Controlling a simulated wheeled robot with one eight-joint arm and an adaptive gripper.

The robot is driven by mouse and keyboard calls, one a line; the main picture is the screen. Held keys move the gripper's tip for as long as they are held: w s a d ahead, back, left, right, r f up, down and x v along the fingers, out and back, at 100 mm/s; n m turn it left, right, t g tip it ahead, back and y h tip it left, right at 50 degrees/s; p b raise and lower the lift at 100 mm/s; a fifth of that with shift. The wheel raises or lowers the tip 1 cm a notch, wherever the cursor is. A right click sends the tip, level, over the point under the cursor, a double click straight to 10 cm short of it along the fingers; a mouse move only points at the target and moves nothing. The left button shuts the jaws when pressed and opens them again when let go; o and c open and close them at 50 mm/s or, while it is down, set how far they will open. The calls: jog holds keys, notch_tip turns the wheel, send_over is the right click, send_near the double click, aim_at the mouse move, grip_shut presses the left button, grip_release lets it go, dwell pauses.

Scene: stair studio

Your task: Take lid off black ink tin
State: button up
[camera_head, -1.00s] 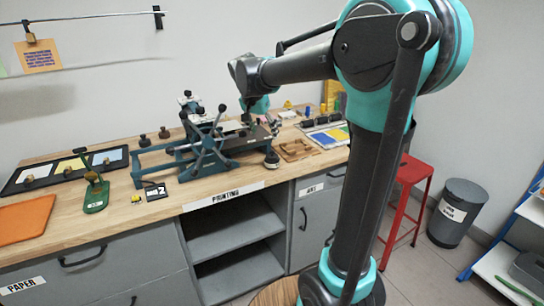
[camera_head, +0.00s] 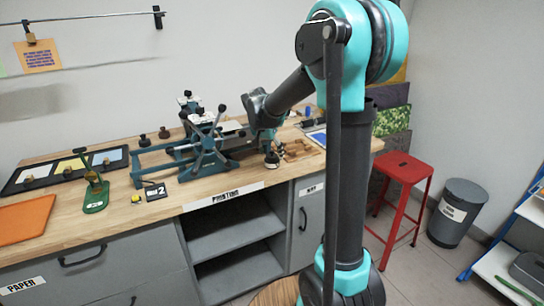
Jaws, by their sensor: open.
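A small dark round item with a pale band (camera_head: 271,160) stands near the front edge of the wooden bench, right of the press. It may be the black ink tin; I cannot make out a label or a separate lid. My gripper (camera_head: 267,142) points down just above this item and is open. At this size I cannot tell whether its fingers touch the item, and the gripper hides part of the bench behind it.
A blue-green printing press (camera_head: 207,145) stands close left of my gripper. Wooden pieces (camera_head: 300,149) lie to the right. A red stool (camera_head: 404,170) and grey bin (camera_head: 457,212) stand on the floor.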

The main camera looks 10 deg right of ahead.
jog(key=c, duration=1)
jog(key=shift+c, duration=0.2)
